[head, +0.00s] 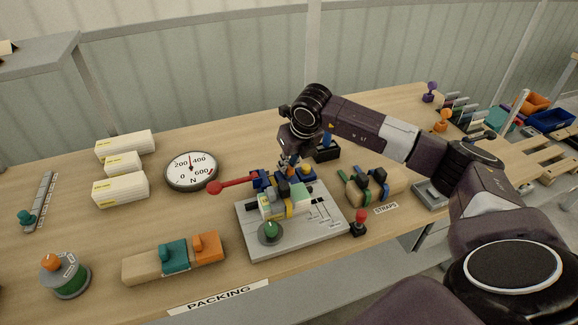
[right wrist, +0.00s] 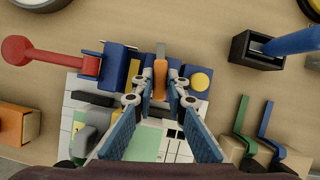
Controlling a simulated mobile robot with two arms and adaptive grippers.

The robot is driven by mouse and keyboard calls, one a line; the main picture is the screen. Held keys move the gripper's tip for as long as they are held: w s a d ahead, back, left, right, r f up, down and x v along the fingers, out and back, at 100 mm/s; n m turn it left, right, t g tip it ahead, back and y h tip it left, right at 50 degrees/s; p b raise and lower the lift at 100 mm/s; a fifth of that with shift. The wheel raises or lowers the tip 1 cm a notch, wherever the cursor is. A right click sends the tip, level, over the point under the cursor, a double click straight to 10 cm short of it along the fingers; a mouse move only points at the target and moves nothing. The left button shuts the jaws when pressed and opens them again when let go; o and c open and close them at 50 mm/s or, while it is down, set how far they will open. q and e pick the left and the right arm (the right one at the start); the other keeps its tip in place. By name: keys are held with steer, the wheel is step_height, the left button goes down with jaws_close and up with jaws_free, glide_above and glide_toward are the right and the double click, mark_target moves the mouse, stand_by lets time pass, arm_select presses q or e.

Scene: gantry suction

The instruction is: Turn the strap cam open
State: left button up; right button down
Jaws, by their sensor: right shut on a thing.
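The strap cam appears to be the upright orange lever (right wrist: 160,72) on the blue-and-grey fixture, as seen in the right wrist view. My right gripper (right wrist: 160,93) is shut on this orange lever, with a finger on each side of it. In the head view my right gripper (head: 291,164) points down at the back of the fixture's light base plate (head: 325,232), and its fingertips are partly hidden there. Blue blocks (right wrist: 116,66) stand left of the lever, and a yellow round part (right wrist: 200,81) is to its right. My left gripper is out of view.
A red-knobbed handle (head: 228,186) reaches left from the fixture. A green knob (head: 269,231) and a red-topped stick (head: 360,221) stand in front. A block with green and blue straps (head: 372,187) lies right. A round dial (head: 191,171) and white boxes (head: 122,163) are left.

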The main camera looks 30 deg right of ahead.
steer(key=shift+w+r+m+h+b, duration=0.1)
steer(key=shift+m+h+b, duration=0.25)
steer(key=shift+m, duration=0.55)
steer(key=c, duration=1.9)
jaws_free()
steer(key=shift+c, duration=0.2)
steer(key=v, duration=1.2)
